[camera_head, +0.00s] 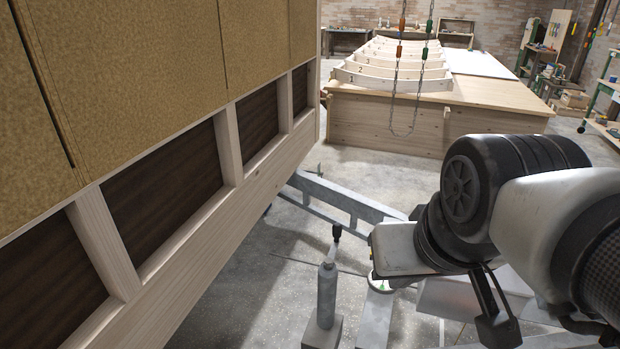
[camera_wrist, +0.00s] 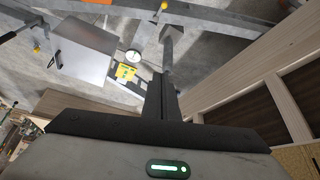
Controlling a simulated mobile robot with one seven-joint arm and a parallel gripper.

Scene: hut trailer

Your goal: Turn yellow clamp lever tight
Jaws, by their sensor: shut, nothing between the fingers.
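A second yellow knob (camera_wrist: 163,6) is at the top edge. In the head view my arm comes in from the right, and no yellow lever is clear there.
The hut wall (camera_head: 190,190) fills the left. A wooden bench (camera_head: 400,125) stands behind.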

